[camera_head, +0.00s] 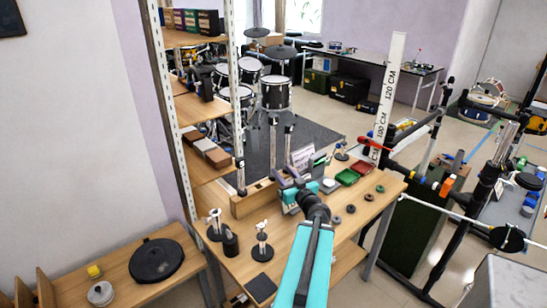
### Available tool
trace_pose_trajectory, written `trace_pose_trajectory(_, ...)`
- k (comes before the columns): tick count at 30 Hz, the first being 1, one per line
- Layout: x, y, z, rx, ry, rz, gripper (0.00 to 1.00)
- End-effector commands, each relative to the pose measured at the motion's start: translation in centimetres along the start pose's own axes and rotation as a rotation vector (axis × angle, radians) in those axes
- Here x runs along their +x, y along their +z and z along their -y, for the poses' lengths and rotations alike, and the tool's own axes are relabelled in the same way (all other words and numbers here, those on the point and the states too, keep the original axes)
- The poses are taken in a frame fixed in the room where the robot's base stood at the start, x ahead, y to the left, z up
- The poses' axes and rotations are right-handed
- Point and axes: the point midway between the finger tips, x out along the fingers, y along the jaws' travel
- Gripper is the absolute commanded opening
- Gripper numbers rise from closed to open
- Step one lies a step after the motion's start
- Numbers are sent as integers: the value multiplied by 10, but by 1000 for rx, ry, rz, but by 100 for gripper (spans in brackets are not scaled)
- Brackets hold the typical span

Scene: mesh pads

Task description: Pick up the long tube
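Several slim grey upright tubes stand at the back of the wooden table (285,240), by a long wooden block (252,203). A tall one (273,150) is in the middle, with another tube (289,150) close to its right and a tube (240,178) at the left end. I cannot tell for sure which is the long tube. My gripper (287,179), dark at the end of my teal arm, is over the table, just in front of the two right tubes in the picture. Its fingers are small and dark, so their opening is unclear. I see nothing clearly held.
Short stands (262,242) are at the table's left front. A shelf rack (205,110) rises at left. Black stands with poles (440,190) crowd the right. A drum kit (275,93) is behind.

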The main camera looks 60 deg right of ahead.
Motion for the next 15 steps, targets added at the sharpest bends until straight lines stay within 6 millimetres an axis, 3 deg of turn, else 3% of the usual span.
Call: trace_pose_trajectory(15, 53, 0, -2, 0, 0, 0, 36)
